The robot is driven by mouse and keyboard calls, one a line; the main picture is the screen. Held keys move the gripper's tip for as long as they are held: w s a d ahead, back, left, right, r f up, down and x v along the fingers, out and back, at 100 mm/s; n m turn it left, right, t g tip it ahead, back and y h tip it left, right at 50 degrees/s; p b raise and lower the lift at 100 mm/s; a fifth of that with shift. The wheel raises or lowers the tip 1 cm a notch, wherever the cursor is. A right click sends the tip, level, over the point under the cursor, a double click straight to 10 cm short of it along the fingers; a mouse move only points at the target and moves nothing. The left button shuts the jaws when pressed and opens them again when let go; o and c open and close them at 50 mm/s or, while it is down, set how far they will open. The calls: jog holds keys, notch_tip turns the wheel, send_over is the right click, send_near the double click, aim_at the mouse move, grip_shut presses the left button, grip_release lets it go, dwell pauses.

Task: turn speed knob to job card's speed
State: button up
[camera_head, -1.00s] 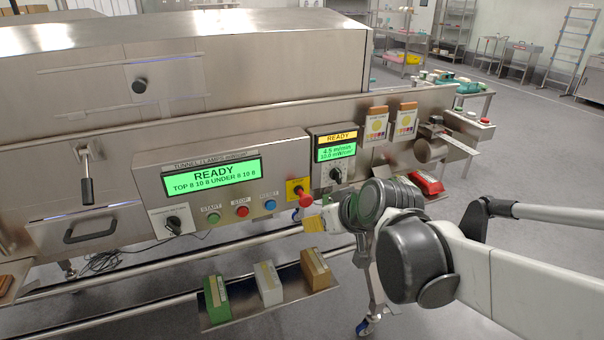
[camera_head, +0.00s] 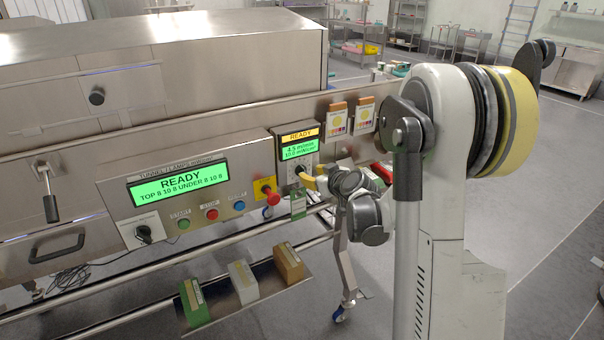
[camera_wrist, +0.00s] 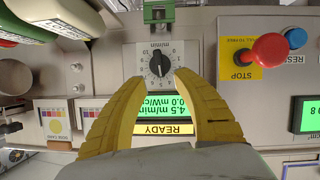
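The speed knob (camera_wrist: 159,65) is dark and round on a numbered dial marked m/min. The wrist view shows it upside down, beside the green display (camera_wrist: 163,108) reading 4.5 m/min. The same display shows in the head view (camera_head: 299,149), under a yellow READY strip. My gripper (camera_wrist: 160,78) has its yellow fingers apart, with the knob between and just beyond the tips; contact is not clear.
A red stop button (camera_wrist: 270,47) on a yellow plate is close beside the knob. A green piece (camera_wrist: 159,18) sits by the dial's edge. The larger control box (camera_head: 180,195) stands left. A shelf with green, white and brown blocks (camera_head: 288,262) is below.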

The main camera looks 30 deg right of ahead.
aim_at(305, 171)
jog(key=b+x, duration=0.1)
jog(key=x, duration=0.5)
jog(key=shift+w+f+b, duration=0.15)
jog(key=shift+w+b, duration=0.2)
jog(key=shift+b, duration=0.05)
jog(key=shift+c, duration=0.5)
jog(key=shift+s, duration=0.1)
grip_shut()
